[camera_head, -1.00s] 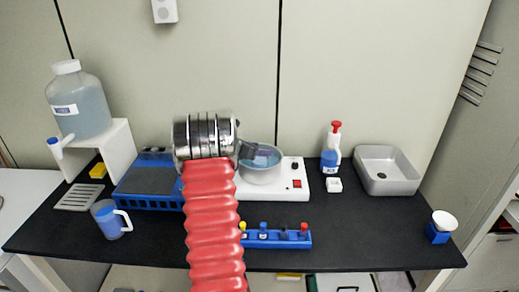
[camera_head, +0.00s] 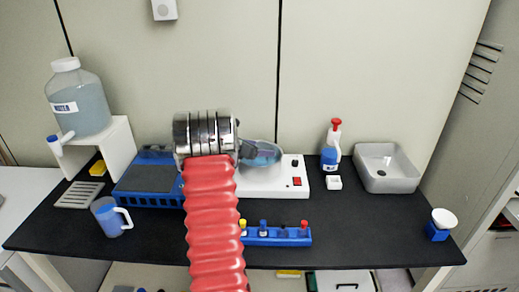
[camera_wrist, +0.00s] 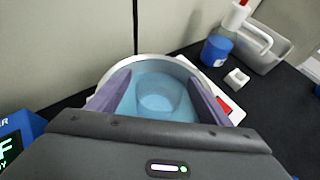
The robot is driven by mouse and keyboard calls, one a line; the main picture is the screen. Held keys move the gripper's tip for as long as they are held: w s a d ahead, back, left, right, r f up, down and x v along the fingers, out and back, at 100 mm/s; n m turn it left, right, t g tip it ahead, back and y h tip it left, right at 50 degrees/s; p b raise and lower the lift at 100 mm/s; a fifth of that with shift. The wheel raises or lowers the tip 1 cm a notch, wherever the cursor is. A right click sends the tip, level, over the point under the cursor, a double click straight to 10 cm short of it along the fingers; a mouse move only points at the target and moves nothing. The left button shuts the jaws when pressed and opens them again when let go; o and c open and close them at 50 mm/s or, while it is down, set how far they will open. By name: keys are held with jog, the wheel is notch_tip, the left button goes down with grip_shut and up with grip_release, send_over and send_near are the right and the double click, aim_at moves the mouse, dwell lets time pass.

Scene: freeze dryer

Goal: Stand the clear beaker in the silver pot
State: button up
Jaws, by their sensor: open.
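The silver pot (camera_head: 262,175) sits on the white hot plate and holds blue liquid; its rim also shows in the wrist view (camera_wrist: 155,58). The clear beaker (camera_wrist: 160,98) appears in the wrist view inside the pot, down in the liquid, seemingly upright. Its base is hard to make out. My gripper (camera_wrist: 160,103) is open, with one purple finger on each side of the beaker and gaps between. In the head view the gripper (camera_head: 247,150) reaches over the pot's left side, and the beaker cannot be made out there.
The hot plate (camera_head: 297,178) has a red switch. A blue device (camera_head: 150,180) stands left of it, and a blue rack of vials (camera_head: 275,236) in front. A red-capped bottle (camera_head: 331,150) and a grey basin (camera_head: 387,168) stand to the right. A jug (camera_head: 108,216) is at left.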

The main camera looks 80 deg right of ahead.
jog(key=shift+r, duration=0.15)
jog(key=v, duration=1.2)
jog(key=shift+r, duration=0.4)
